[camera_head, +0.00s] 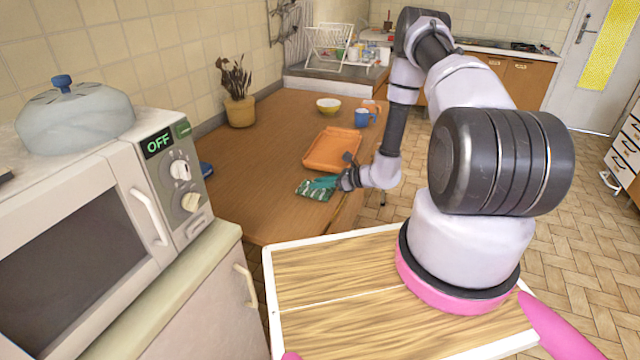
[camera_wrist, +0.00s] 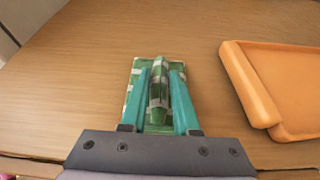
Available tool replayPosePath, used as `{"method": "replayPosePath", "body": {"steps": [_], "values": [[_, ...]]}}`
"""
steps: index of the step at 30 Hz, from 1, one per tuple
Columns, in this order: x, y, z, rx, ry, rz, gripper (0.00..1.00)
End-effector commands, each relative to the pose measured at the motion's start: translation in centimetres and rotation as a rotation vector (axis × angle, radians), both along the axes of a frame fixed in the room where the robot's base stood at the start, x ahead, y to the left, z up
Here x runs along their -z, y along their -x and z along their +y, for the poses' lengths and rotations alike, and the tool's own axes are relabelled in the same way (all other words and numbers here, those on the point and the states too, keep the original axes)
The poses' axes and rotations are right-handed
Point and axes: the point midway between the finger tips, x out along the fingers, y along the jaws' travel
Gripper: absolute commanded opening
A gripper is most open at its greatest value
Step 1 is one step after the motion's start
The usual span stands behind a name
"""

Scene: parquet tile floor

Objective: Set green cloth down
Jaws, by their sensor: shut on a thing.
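The green cloth (camera_head: 314,191) is at the near part of the wooden table (camera_head: 265,190), patterned in green and white. In the wrist view the cloth (camera_wrist: 137,82) lies flat against the tabletop, with a raised fold between my fingers. My gripper (camera_head: 325,183) has teal fingers and points at the cloth from the right. In the wrist view my gripper (camera_wrist: 162,85) is shut on the raised fold of the cloth. The cloth's near end is partly hidden by the fingers and the gripper body.
An orange tray (camera_head: 333,149) lies just beyond the cloth, on its right in the wrist view. A microwave (camera_head: 90,240) is at left.

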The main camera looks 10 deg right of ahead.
Motion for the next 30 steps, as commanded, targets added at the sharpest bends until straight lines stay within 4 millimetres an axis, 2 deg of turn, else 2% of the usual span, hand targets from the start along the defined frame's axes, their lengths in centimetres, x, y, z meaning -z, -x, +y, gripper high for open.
{"method": "replayPosePath", "body": {"steps": [5, 6, 7, 8, 19, 23, 30], "values": [[0.3, 0.0, 0.0, 0.000, -0.001, 0.001, 0.00], [0.3, 0.0, 0.0, 0.000, -0.001, 0.001, 0.45], [0.3, 0.0, 0.0, 0.000, -0.001, 0.001, 0.56], [0.2, 0.0, 0.0, 0.000, -0.001, 0.001, 0.59], [-0.1, 0.1, -0.1, 0.001, 0.000, 0.000, 0.59], [-0.8, 1.0, -1.5, 0.004, 0.000, 0.002, 0.59], [-2.9, 3.8, -5.4, 0.004, 0.001, 0.001, 0.59]]}}
